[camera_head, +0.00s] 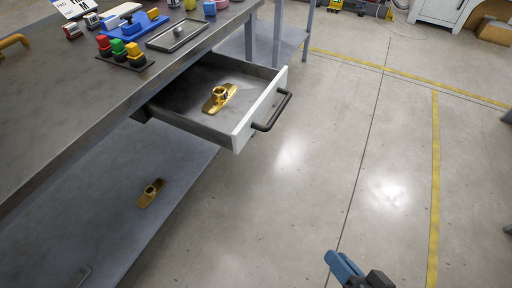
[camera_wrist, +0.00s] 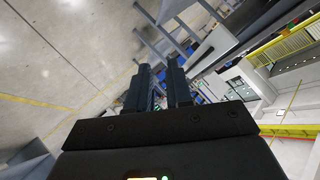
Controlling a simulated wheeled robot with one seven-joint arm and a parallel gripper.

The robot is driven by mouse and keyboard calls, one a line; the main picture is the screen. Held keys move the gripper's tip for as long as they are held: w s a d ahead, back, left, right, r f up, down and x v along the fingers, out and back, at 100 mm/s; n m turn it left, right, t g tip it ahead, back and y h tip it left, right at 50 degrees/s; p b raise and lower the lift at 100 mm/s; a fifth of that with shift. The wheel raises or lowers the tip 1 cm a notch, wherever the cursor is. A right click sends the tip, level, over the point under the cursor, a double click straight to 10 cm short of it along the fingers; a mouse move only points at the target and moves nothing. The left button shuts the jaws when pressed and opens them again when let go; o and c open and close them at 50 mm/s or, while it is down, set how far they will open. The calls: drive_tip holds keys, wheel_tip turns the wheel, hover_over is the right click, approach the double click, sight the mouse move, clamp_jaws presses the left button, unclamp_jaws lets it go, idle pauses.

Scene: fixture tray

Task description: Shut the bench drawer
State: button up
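The bench drawer (camera_head: 243,134) is pulled out from under the worktop in the head view. It has a white front with a dark bar handle (camera_head: 272,112) and a grey interior. A brass-coloured part (camera_head: 220,97) lies inside on the drawer floor. My gripper (camera_wrist: 160,66) shows in the wrist view with two dark fingers apart and nothing held between them. In the head view only a blue and black piece of my arm shows at the bottom edge, well below and right of the drawer, not touching it.
The bench worktop (camera_head: 110,92) carries red, green and yellow knobs (camera_head: 121,50), a metal tray (camera_head: 178,35) and small blocks. Another brass part (camera_head: 151,192) lies on the lower shelf (camera_head: 100,225). The floor right of the drawer is clear, with yellow lines.

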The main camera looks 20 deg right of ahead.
drive_tip(key=w+f, duration=0.1)
drive_tip(key=w, duration=0.1)
drive_tip(key=w+f+m+y+b, duration=0.1)
drive_tip(key=w+f, duration=0.1)
drive_tip(key=w+f+y+b, duration=0.1)
drive_tip(key=w+f, duration=0.1)
drive_tip(key=w, duration=0.1)
drive_tip(key=shift+a+m, duration=0.3)
drive_tip(key=c, duration=0.3)
drive_tip(key=w+y+b, duration=0.1)
drive_tip(key=w, duration=0.1)
drive_tip(key=w+f, duration=0.1)
drive_tip(key=w, duration=0.1)
drive_tip(key=w+y+b, duration=0.1)
drive_tip(key=w, duration=0.1)
drive_tip(key=shift+w+a+f+m+y+b, duration=0.1)
drive_tip(key=shift+w+f+m+y+b, duration=0.1)
drive_tip(key=shift+f+m+y+b, duration=0.15)
clamp_jaws()
drive_tip(key=n+y+b, duration=0.1)
drive_tip(key=y+b, duration=0.4)
drive_tip(key=y, duration=0.3)
approach(245, 137)
drive_tip(key=shift+t+h, duration=0.25)
drive_tip(key=shift+t, duration=0.15)
drive_tip(key=x, duration=0.6)
drive_tip(key=shift+a, duration=0.55)
